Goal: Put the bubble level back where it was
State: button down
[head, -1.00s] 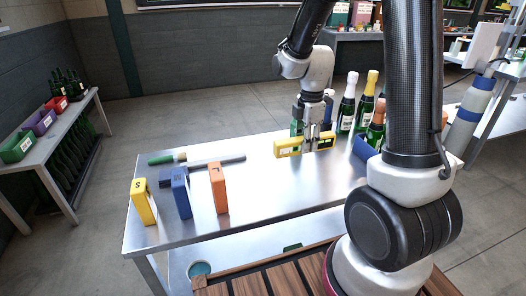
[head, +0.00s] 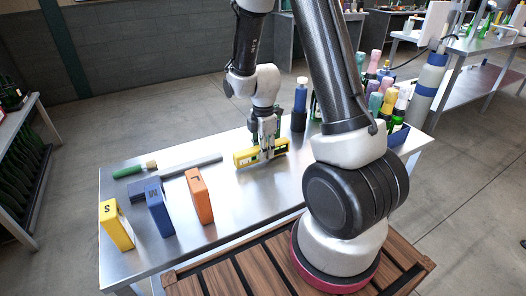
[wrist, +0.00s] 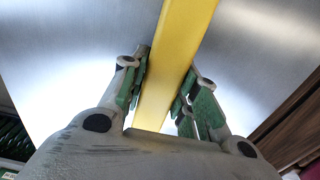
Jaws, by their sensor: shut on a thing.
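The bubble level is a yellow bar (head: 243,158) low over, or resting on, the steel table (head: 240,200); I cannot tell whether it touches. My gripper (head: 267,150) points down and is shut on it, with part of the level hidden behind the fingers. In the wrist view the yellow level (wrist: 172,60) runs between the two green-padded fingers (wrist: 164,98) and out beyond the top edge.
Upright blocks stand at the table's left: yellow S (head: 115,224), blue M (head: 158,212) and orange L (head: 199,196). A green-handled tool (head: 133,171) and a grey bar (head: 195,163) lie behind them.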

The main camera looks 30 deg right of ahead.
jog(key=shift+f, duration=0.3)
jog(key=shift+f, duration=0.15)
jog(key=c, duration=1.1)
grip_release()
notch_tip(320, 180, up, 12)
jog(key=shift+f, duration=0.1)
jog(key=s+r+m+t, duration=0.1)
jog(key=s+r+m, duration=0.4)
jog(key=s+m, duration=0.1)
jog(key=s+d+r+m+t, duration=0.1)
jog(key=s+r+m, duration=0.5)
jog(key=s, duration=0.1)
jog(key=s+r+m+t, duration=0.2)
jog(key=s+r+m, duration=0.3)
jog(key=s+m, duration=0.1)
jog(key=shift+s+d+r, duration=0.3)
jog(key=shift+s, duration=0.1)
